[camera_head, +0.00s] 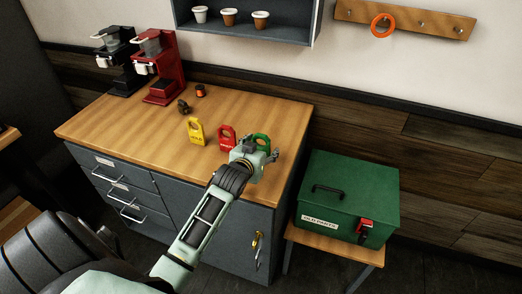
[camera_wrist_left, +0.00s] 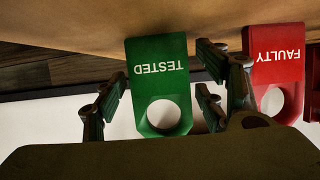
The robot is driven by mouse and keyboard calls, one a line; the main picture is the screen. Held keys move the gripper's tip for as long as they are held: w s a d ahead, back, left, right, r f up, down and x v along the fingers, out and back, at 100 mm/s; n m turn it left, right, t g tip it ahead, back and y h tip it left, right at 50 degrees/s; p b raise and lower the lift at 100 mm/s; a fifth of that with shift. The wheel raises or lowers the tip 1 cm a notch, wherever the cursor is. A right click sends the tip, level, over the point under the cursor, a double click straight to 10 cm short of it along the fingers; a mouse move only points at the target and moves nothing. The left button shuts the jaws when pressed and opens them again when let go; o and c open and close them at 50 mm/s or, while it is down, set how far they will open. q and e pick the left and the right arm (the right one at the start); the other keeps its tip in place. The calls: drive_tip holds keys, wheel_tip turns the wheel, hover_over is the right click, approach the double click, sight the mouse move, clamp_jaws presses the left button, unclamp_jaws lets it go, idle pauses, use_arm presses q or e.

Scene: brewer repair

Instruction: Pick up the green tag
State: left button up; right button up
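The green tag (camera_head: 263,139) stands near the front right of the wooden counter, partly hidden behind my left gripper (camera_head: 259,151). In the left wrist view the green tag (camera_wrist_left: 157,62) shows upside down with the word TESTED and a round hole. My left gripper (camera_wrist_left: 160,92) is open there, with fingers on both sides of the tag. I see gaps between the fingers and the tag's edges. My right gripper is in neither view.
The red tag (camera_head: 227,136) marked FAULTY stands close beside the green one, near one finger side. A yellow tag (camera_head: 196,132) is farther left. Coffee machines (camera_head: 160,66) stand at the back left. A green box (camera_head: 348,196) sits right of the counter (camera_head: 120,124).

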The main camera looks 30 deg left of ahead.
use_arm(q)
drive_tip(key=c, duration=0.8)
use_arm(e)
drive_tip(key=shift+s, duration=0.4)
use_arm(q)
drive_tip(key=shift+r, duration=0.1)
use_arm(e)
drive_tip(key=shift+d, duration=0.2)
